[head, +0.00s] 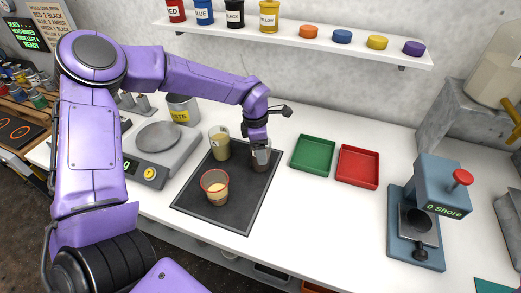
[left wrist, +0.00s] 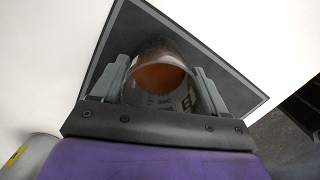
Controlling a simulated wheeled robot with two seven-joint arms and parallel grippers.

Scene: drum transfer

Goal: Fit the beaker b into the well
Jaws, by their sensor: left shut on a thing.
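My left gripper (head: 259,148) reaches down over the right back part of a dark square mat (head: 236,222). It is shut on a clear beaker (head: 261,163), partly hidden by the fingers; whether the beaker touches the mat is unclear. In the left wrist view, this beaker (left wrist: 160,77) sits between both fingers, orange-brown inside, with partly readable dark lettering. A second beaker (head: 219,143) with pale contents stands left of it. A third beaker (head: 215,188), red-rimmed with tan contents, stands nearer on the mat. No well can be clearly made out. My right gripper is out of view.
A scale (head: 160,152) and a grey tin (head: 184,107) stand left of the mat. A green tray (head: 313,154) and a red tray (head: 357,167) lie to its right. A blue Shore tester (head: 443,181) stands far right. The white table between mat and tester is clear in front.

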